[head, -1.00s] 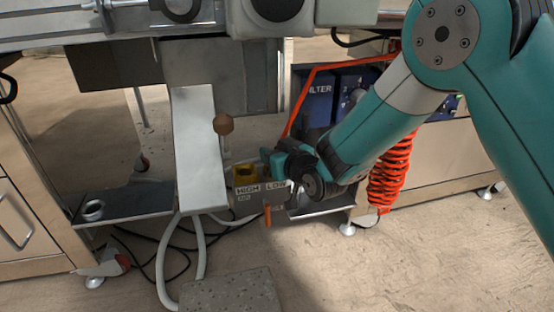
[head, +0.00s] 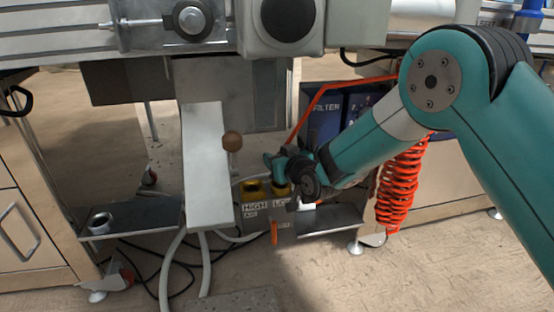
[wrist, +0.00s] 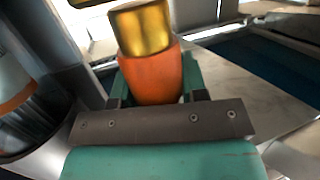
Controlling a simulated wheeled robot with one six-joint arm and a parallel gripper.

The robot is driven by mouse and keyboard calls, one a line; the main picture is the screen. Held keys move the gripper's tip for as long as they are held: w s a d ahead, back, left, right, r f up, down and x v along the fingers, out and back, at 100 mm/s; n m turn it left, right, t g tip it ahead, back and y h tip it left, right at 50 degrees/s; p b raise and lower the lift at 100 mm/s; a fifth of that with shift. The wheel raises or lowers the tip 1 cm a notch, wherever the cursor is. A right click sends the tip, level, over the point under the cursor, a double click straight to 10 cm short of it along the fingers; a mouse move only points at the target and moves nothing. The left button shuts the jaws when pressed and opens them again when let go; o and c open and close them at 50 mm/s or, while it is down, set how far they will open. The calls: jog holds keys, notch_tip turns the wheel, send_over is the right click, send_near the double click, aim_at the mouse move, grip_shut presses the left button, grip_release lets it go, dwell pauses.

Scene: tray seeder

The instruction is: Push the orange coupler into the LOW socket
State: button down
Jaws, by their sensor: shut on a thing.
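My gripper (wrist: 152,90) is shut on the orange coupler (wrist: 155,76) in the wrist view, with a finger on each side. A brass-coloured cylinder (wrist: 141,28) extends beyond its far end; I cannot tell whether it is the coupler's nose or a socket. In the head view my gripper (head: 279,166) is just above the yellow LOW socket (head: 281,189), partly covering it and its label. The coupler is not distinguishable there, and whether it touches the socket cannot be told. The yellow HIGH socket (head: 252,189) is just left.
An orange lever (head: 274,233) hangs below the sockets. A white sloping chute (head: 207,165) with a brown knob (head: 232,141) stands left. A red coiled hose (head: 397,185) and blue filter box (head: 325,110) are right. A grey shelf (head: 140,215) holds a metal ring (head: 101,222).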

jog(key=shift+f+b, duration=0.6)
jog(key=shift+f, duration=0.5)
dwell(1.3)
jog(key=c, duration=0.6)
grip_release()
jog(key=p+v, duration=0.1)
jog(key=v, duration=1.6)
jog(key=s+r+n+g+y+p, duration=0.1)
jog(key=s+r+g+p, duration=0.2)
jog(key=s+r+p, duration=0.35)
jog(key=s+r+n+g+p, duration=0.1)
jog(key=s+r+g+p, duration=0.25)
jog(key=r, duration=0.55)
jog(key=s+d+r+m+g+h+p, duration=0.1)
jog(key=s+d+r+g+h+p, duration=0.2)
jog(key=s+d+r+p, duration=0.35)
jog(key=s+d+r+m+g+h+p, duration=0.1)
jog(key=s+d+r+g+h+p, duration=0.25)
jog(key=s+r, duration=0.5)
jog(key=shift+y, duration=0.45)
jog(key=r+p, duration=1.1)
jog(key=p, duration=0.1)
jog(key=r+p, duration=1.2)
jog(key=s+r+p, duration=0.1)
jog(key=r+p, duration=1.1)
jog(key=p, duration=0.1)
jog(key=shift+a+r, duration=0.15)
jog(key=shift+a, duration=0.15)
